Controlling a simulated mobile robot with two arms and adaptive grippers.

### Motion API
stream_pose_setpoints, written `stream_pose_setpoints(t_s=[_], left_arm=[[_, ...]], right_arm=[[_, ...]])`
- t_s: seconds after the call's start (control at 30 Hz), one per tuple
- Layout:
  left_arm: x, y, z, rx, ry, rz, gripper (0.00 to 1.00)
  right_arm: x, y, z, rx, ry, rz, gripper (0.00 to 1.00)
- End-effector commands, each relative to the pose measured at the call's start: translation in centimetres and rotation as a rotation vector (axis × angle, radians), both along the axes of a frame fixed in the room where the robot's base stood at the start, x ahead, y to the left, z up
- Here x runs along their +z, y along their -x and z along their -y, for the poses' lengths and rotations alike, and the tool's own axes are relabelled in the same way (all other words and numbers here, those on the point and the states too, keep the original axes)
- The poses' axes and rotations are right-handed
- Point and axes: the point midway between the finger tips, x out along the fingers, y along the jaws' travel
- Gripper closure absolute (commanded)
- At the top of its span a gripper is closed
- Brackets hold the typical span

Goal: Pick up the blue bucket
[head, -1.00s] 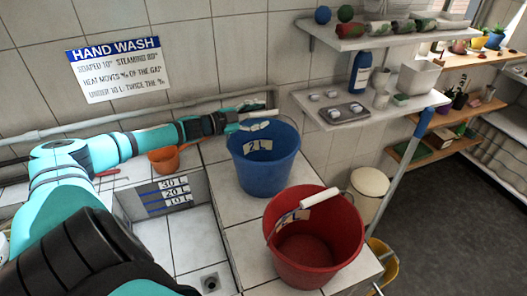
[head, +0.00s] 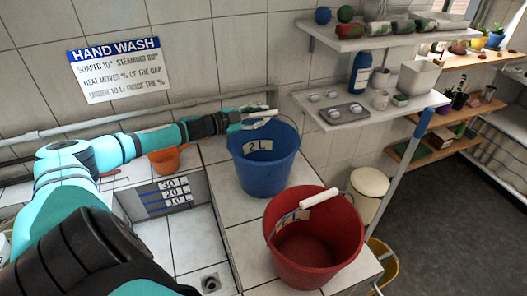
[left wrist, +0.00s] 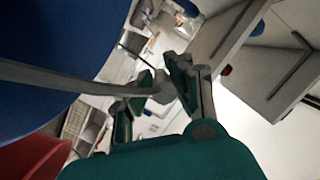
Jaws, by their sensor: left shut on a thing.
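The blue bucket (head: 264,174) with a "2L" label stands upright on the tiled ledge beside the sink. Its white handle grip (head: 262,113) is raised at the far side of the rim. My left gripper (head: 252,120) reaches over the back of the rim and is shut on the handle. In the left wrist view the blue bucket (left wrist: 40,65) fills the upper left. A thin handle wire runs from there to the pale handle grip (left wrist: 160,88) between the fingers of my left gripper (left wrist: 158,98). My right gripper is not in view.
A red bucket (head: 315,250) stands in front of the blue one on the ledge. An orange pot (head: 166,160) is behind the sink basin (head: 190,235). A shelf (head: 330,113) with a bottle and cups juts out at the right. A blue-ended pole (head: 405,165) leans at the right.

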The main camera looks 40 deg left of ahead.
Motion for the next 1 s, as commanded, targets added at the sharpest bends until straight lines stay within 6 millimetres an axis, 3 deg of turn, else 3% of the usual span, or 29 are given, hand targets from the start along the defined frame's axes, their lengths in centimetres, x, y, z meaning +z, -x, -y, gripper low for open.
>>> stream_pose_setpoints(t_s=[0.43,0.77,1.0], left_arm=[[0.7,-0.1,0.0,-0.001,0.0,0.005,1.0],[3.8,0.0,0.0,-0.001,-0.005,0.005,1.0],[3.6,1.1,0.1,0.004,0.002,0.001,1.0]], right_arm=[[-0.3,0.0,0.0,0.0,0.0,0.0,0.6],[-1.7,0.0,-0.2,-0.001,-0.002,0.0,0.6],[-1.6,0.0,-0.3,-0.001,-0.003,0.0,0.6]])
